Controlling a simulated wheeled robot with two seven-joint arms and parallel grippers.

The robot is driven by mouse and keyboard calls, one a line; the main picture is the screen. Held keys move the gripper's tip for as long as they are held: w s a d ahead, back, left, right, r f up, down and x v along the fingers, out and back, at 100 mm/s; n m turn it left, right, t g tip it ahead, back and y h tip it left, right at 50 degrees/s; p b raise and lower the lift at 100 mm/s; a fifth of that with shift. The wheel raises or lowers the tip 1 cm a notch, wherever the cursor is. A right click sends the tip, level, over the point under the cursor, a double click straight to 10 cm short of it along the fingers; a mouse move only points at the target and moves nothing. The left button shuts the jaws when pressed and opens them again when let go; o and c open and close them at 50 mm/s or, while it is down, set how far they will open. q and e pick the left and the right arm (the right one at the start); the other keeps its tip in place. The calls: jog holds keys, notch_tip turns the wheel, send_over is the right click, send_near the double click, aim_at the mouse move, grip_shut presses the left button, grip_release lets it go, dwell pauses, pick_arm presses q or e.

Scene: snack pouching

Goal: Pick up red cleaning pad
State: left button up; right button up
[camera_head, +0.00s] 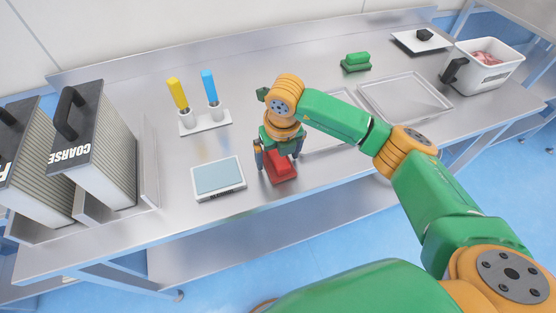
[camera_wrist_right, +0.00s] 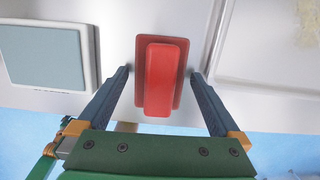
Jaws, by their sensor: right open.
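The red cleaning pad (camera_head: 281,171) lies on the metal table near its front edge, a flat base with a raised block handle. My right gripper (camera_head: 275,163) is over it, pointing down and open. In the right wrist view the pad (camera_wrist_right: 160,75) sits between the two spread fingers of the right gripper (camera_wrist_right: 160,75), with a gap on each side. The fingers do not touch it. My left gripper is not in view.
A scale (camera_head: 219,179) stands just left of the pad. Metal trays (camera_head: 404,97) lie to the right. A green pad (camera_head: 356,62), a white bin (camera_head: 484,66), a holder with yellow and blue tools (camera_head: 206,123) and a COARSE box (camera_head: 88,145) stand farther off.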

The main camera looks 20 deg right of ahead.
jog(key=shift+w+f, duration=0.1)
jog(key=shift+f, duration=0.15)
jog(key=c, duration=1.2)
jog(key=shift+r, duration=0.2)
jog(key=shift+c, duration=0.2)
jog(key=shift+r+p, duration=0.3)
jog(key=shift+p, duration=0.1)
notch_tip(320, 180, up, 2)
jog(key=b, duration=0.3)
jog(key=shift+r, duration=0.15)
jog(key=s+r, duration=0.1)
jog(key=r, duration=0.1)
jog(key=s+a+r, duration=0.1)
jog(key=s+r, duration=0.1)
jog(key=shift+s+r, duration=0.2)
jog(key=shift+r, duration=0.1)
jog(key=s+a+r+b, duration=0.1)
jog(key=s+r, duration=0.4)
jog(key=s, duration=0.5)
jog(key=shift+a+r+b, duration=0.35)
jog(key=shift+a+r, duration=0.05)
jog(key=shift+a, duration=0.5)
